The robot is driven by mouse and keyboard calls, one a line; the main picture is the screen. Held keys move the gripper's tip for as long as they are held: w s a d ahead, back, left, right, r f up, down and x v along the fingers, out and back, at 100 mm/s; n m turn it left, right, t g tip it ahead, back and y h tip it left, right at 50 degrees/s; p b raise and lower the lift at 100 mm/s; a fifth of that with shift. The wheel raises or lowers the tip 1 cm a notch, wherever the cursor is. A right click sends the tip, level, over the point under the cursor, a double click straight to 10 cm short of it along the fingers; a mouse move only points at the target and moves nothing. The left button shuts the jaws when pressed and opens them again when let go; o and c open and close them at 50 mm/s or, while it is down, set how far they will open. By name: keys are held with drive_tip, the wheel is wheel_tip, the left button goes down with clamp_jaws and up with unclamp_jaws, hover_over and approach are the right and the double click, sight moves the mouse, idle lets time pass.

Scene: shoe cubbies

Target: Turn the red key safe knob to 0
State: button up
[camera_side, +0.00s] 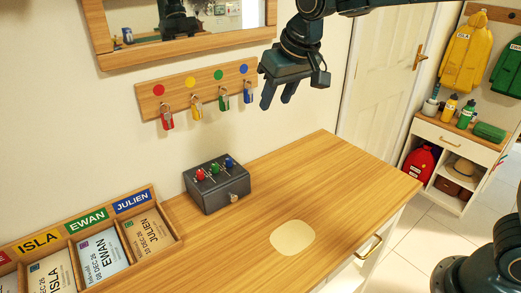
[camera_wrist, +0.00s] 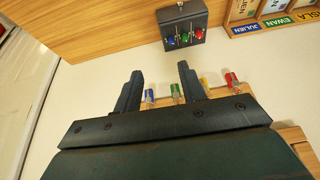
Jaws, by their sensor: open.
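The dark grey key safe (camera_side: 217,194) sits on the wooden counter against the wall. Its top carries a red knob (camera_side: 200,174), a green knob (camera_side: 214,168) and a blue knob (camera_side: 229,162) in a row. The red knob is at the left end in the side view. In the wrist view, the safe (camera_wrist: 180,14) is at the top, with the red knob (camera_wrist: 198,33) on the right. The setting of the red knob is too small to read. My gripper (camera_side: 277,100) is open and empty, high above the counter, up and right of the safe and apart from it.
A wooden key rack (camera_side: 196,88) with several coloured keys hangs on the wall above the safe, below a framed mirror (camera_side: 180,35). A wooden card tray (camera_side: 160,243) stands left of the safe. The counter (camera_side: 345,180) to the right is clear except for a pale round patch (camera_side: 293,238).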

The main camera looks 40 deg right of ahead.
drive_tip(key=shift+w, duration=0.1)
drive_tip(key=m, duration=0.1)
hover_over(200, 172)
drive_tip(key=s, duration=0.6)
wheel_tip(200, 172, down, 11)
drive_tip(key=shift+w+a, duration=0.1)
drive_tip(key=shift+a, duration=0.2)
drive_tip(key=shift+f, duration=0.15)
drive_tip(key=x, duration=1.3)
drive_tip(key=shift+d+f, duration=0.25)
drive_tip(key=shift+d, duration=0.05)
clamp_jaws()
